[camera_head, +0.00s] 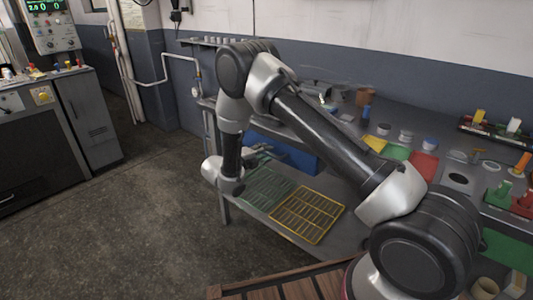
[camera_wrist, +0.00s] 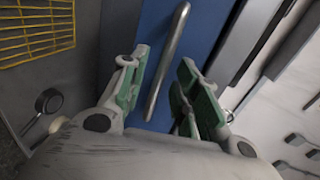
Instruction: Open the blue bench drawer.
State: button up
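The blue bench drawer (camera_head: 292,155) is under the grey bench top, partly hidden behind my arm. Its blue front (camera_wrist: 203,25) fills the upper middle of the wrist view. A silver bar handle (camera_wrist: 168,58) runs slanted across that front. My gripper (camera_wrist: 164,62) is open, with green-padded fingers on either side of the handle's lower part. The handle shows between the fingers with gaps on both sides; I see no clear contact. In the head view my gripper (camera_head: 263,152) is at the left end of the drawer front, small and partly hidden.
A yellow wire rack (camera_head: 308,214) and a green rack (camera_head: 268,187) lie on the lower shelf below the drawer. Coloured mats (camera_head: 397,152) and small containers stand on the bench top. Open floor (camera_head: 150,215) lies left of the bench. A wooden slatted surface (camera_head: 290,287) is in front.

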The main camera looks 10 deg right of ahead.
jog(key=shift+x, duration=0.8)
grip_shut()
jog(key=f+v, duration=0.2)
jog(key=v, duration=1.2)
jog(key=f+v, duration=0.3)
jog(key=v, duration=1.1)
jog(key=shift+s+a+f, duration=0.25)
jog(key=shift+s+a, duration=0.1)
jog(key=shift+s, duration=0.05)
grip_release()
